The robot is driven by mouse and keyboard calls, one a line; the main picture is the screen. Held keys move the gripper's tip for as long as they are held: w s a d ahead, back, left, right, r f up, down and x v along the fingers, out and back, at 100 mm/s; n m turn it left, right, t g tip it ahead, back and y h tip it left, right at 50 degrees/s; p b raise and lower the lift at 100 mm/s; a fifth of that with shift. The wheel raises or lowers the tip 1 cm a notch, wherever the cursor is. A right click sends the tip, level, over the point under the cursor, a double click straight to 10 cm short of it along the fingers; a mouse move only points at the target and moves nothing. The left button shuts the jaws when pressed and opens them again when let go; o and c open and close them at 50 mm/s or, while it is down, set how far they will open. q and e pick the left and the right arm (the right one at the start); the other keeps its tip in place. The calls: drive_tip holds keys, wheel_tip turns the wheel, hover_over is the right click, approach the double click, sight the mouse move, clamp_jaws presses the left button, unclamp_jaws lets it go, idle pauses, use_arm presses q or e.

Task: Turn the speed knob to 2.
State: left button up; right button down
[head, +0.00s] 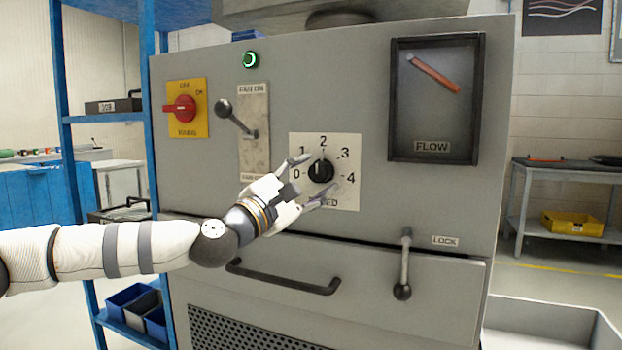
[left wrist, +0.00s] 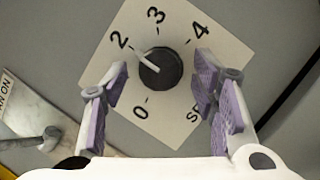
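The speed knob (head: 320,170) is black and round, on a pale plate (head: 348,146) marked 0 to 4 on the grey machine front. In the left wrist view, the knob (left wrist: 160,67) carries a white pointer line that points at or close to 2. My left gripper (head: 318,176) is open, with its fingers on opposite sides of the knob. In the left wrist view, gaps show between the purple finger pads and the knob, and the left finger hides the 1. My right gripper is not in view.
A lever (head: 234,117) and a red switch (head: 181,108) are left of the dial. A flow gauge (head: 437,100) is to its right. Below are a drawer handle (head: 284,280) and a lock lever (head: 403,264). A blue shelf frame (head: 70,119) stands at left.

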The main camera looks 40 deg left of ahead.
use_arm(q)
drive_tip(key=v, duration=1.2)
